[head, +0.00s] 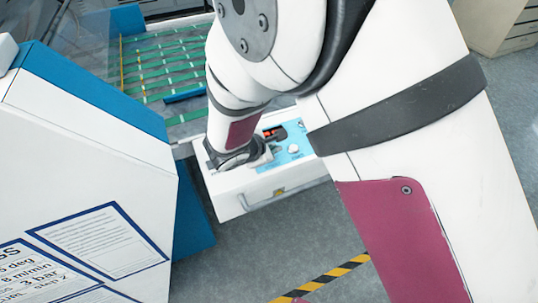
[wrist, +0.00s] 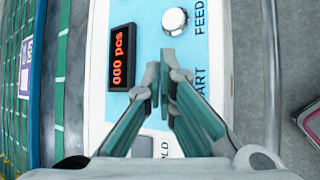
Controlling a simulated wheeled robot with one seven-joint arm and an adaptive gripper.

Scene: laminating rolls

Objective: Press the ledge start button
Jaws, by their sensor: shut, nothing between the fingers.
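The ledge's light-blue control panel (wrist: 146,20) fills the middle of the wrist view. It also shows in the head view (head: 300,143), partly behind my arm. My gripper (wrist: 165,78) is shut and empty, its fingertips over the panel below a round silver knob labelled FEED (wrist: 175,21). A label ending in "ART" (wrist: 200,82) shows just right of the fingers. The start button itself is not visible; the fingers cover the panel beside that label. I cannot tell whether the fingertips touch the panel. A pale grey button (wrist: 158,139) near a partly hidden label ending in "LD" shows between the fingers.
A display reading "000 pcs" (wrist: 122,58) sits left of the fingers. A bed with green strips (head: 160,65) lies behind the ledge (head: 270,190). A white and blue cabinet (head: 90,150) stands close at left. Yellow-black floor tape (head: 325,280) runs in front.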

